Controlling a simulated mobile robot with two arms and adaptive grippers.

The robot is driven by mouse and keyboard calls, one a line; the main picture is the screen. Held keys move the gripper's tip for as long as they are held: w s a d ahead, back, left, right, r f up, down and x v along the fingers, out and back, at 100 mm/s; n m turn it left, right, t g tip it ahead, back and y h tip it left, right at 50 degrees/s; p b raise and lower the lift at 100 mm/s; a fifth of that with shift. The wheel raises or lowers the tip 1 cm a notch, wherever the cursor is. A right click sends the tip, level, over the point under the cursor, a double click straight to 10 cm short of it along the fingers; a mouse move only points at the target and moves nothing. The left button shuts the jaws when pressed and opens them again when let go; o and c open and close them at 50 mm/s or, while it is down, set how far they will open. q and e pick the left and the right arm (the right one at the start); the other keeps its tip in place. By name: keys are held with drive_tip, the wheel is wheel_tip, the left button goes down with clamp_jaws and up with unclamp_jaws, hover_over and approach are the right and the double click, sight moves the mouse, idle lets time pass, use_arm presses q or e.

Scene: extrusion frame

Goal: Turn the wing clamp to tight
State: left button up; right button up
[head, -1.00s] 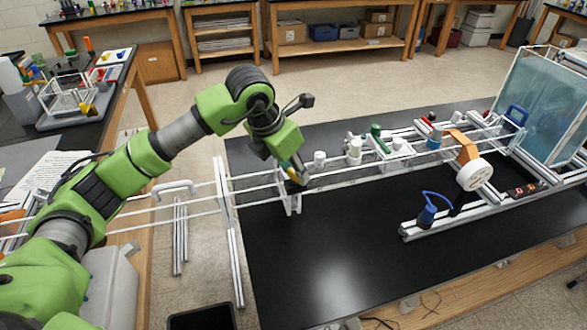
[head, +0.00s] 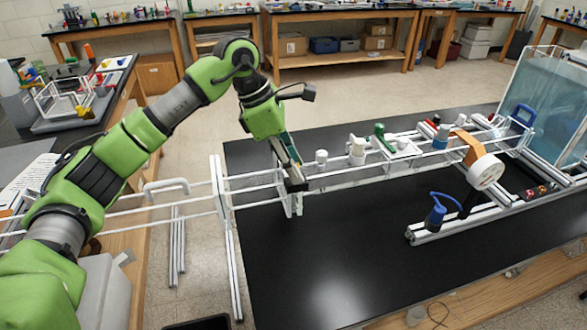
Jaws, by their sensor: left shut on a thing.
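The wing clamp (head: 296,186) appears as a small dark piece on the left part of the white extrusion frame, at the top of an upright plate. My left gripper (head: 289,170) comes down to it from above, tilted. Its fingers are shut on the clamp, and they hide part of it. How far the clamp is turned cannot be read at this size. My right gripper is not in view.
The extrusion frame (head: 345,180) runs across the black table (head: 330,260). White knobs (head: 321,157) and a green-handled part (head: 381,135) stand on it just right of my gripper. A blue-handled part (head: 436,214) stands front right. The table's front middle is clear.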

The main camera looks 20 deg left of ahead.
use_arm(q)
drive_tip(key=shift+w+m+g, duration=0.1)
drive_tip(key=shift+m+g, duration=0.4)
drive_tip(key=shift+m, duration=1)
drive_tip(key=o, duration=1.1)
drive_tip(key=shift+o, duration=0.2)
drive_tip(key=shift+a+r, duration=0.1)
drive_tip(key=v, duration=1.1)
drive_tip(key=shift+a+r, duration=0.2)
drive_tip(key=shift+r, duration=0.15)
